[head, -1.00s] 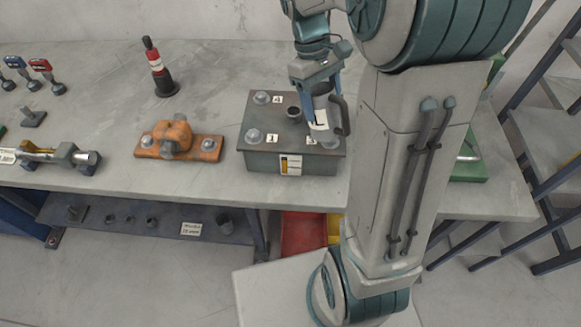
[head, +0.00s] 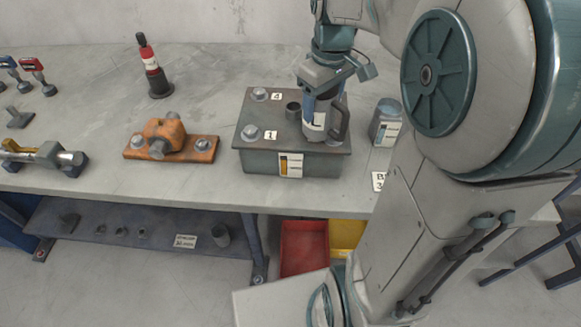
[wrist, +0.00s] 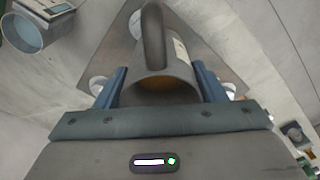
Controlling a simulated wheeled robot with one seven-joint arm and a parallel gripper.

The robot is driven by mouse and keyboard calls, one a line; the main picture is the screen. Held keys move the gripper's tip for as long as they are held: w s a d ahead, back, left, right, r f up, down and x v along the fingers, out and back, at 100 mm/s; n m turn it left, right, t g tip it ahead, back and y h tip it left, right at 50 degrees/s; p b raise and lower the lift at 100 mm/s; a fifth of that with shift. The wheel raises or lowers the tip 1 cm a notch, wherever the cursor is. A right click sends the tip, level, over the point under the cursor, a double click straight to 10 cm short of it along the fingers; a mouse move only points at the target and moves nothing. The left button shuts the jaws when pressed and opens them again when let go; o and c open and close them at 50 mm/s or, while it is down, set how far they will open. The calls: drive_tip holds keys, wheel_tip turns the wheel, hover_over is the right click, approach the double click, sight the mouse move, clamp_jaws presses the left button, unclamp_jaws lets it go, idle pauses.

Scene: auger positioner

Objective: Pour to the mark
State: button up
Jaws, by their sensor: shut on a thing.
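My gripper (head: 311,103) is shut on a grey jug (head: 315,128) with a dark handle and a white label. The jug looks about upright, over the right part of the lid of a grey metal box (head: 258,160). I cannot tell if it touches the lid. In the wrist view the jug (wrist: 150,70) sits between my two blue fingers, with amber liquid (wrist: 165,86) inside. A short open pipe (head: 293,110) stands on the lid left of the jug. The box front has a gauge (head: 291,165) with a yellow part.
A grey jar (head: 385,122) with a marked label stands right of the box, near my arm. An orange clamp block (head: 170,140) lies to the left. A red-and-white banded black post (head: 152,68) stands farther back. Red (head: 304,247) and yellow (head: 346,236) bins are below the bench.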

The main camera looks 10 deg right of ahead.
drive_tip(key=shift+s+f, duration=0.15)
drive_tip(key=shift+f, duration=0.1)
wheel_tip(320, 180, up, 6)
drive_tip(key=p, duration=0.5)
drive_tip(key=shift+r, duration=0.1)
drive_tip(key=shift+w, duration=0.2)
